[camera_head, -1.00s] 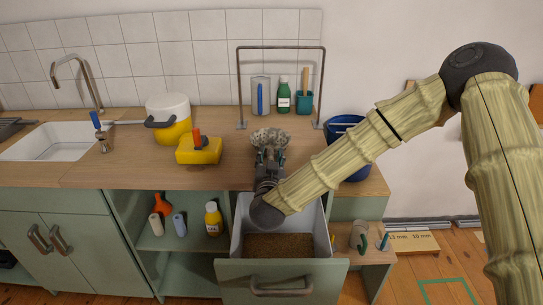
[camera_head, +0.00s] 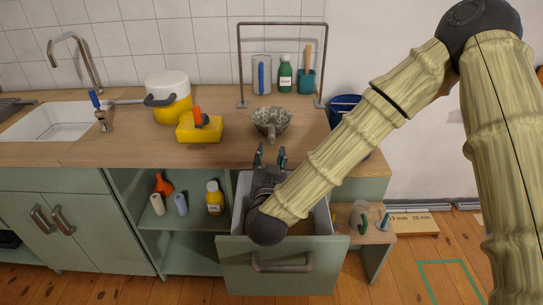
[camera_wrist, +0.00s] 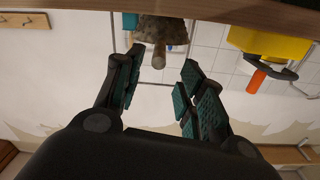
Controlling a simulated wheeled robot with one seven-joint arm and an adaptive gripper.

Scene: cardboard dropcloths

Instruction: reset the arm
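My gripper (camera_head: 270,157) is in front of the counter edge, above the open drawer (camera_head: 282,254). Its fingers are apart with nothing between them, as the wrist view also shows (camera_wrist: 158,90). A grey speckled bowl-like thing with a short handle (camera_head: 272,121) stands on the wooden counter just beyond the fingertips. In the wrist view this speckled thing (camera_wrist: 161,32) appears upside down, past the fingers and apart from them. My arm hides part of the drawer's inside.
A yellow block with an orange-handled tool (camera_head: 200,130) and a yellow-white pot (camera_head: 168,98) stand left on the counter. A metal rail frame (camera_head: 281,24) stands behind the speckled thing, with a green bottle (camera_head: 285,75). A blue bucket (camera_head: 343,108) is at right.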

